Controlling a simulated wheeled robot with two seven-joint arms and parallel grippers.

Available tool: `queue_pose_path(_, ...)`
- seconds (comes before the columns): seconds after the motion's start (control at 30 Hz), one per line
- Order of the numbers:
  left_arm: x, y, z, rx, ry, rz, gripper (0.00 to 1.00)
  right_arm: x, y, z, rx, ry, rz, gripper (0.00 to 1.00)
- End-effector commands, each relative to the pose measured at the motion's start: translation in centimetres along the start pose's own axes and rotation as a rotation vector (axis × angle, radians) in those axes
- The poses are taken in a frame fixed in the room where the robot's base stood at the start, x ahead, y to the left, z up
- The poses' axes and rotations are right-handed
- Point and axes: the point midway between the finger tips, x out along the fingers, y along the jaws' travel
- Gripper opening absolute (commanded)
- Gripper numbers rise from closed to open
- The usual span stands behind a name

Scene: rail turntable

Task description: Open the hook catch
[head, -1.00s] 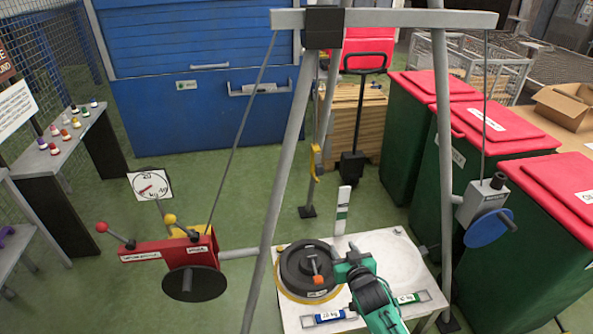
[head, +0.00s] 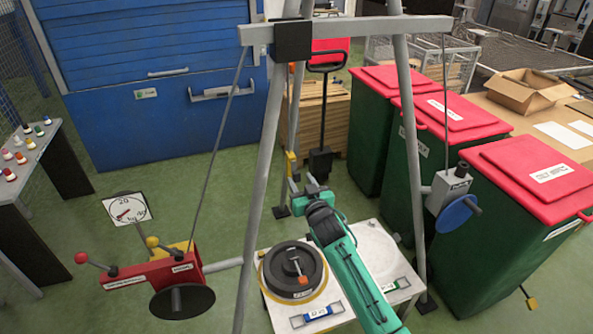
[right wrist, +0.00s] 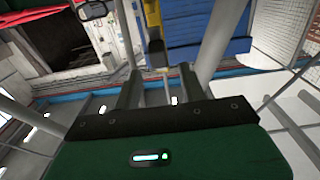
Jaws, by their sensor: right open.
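A yellow hook-like piece (head: 291,162) hangs between the legs of the grey frame in the head view; I take it for the hook catch. In the right wrist view, a yellow part (right wrist: 152,14) shows at the top centre, beyond the fingers. My right gripper (head: 303,181) is open, close to the yellow piece and just below it in the picture. Its two dark fingers (right wrist: 160,80) show apart in the wrist view, with a thin pale rod seen between them. I cannot tell whether anything touches. My left gripper is not in view.
Frame legs (head: 262,180) stand close around my right arm. A white platform (head: 345,318) carries a dark round weight (head: 284,284). A red lever box (head: 150,272) is at left, a grey winch with a blue disc (head: 456,213) at right. Green bins with red lids (head: 520,235) stand right.

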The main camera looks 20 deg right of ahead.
Motion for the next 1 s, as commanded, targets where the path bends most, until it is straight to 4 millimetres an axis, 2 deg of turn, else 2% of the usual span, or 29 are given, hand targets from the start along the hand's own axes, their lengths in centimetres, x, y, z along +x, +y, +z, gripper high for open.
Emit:
queue_pose_path(0.1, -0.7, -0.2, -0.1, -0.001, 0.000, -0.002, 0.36, 1.9, 0.0, -0.3, 0.001, 0.000, 0.000, 0.42)
queue_pose_path(0.3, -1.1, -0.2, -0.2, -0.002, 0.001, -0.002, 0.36, 3.7, 0.0, -0.1, 0.001, -0.001, 0.001, 0.42)
queue_pose_path(0.73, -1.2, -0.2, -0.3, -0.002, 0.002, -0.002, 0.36, 4.4, 0.0, 0.1, 0.001, -0.001, 0.000, 0.42)
queue_pose_path(0.93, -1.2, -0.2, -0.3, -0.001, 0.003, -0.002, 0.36, 4.3, 0.0, 0.1, 0.001, -0.001, 0.000, 0.03)
queue_pose_path(1.0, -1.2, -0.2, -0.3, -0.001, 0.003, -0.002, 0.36, 4.3, 0.0, 0.1, 0.001, -0.001, 0.000, 0.00)
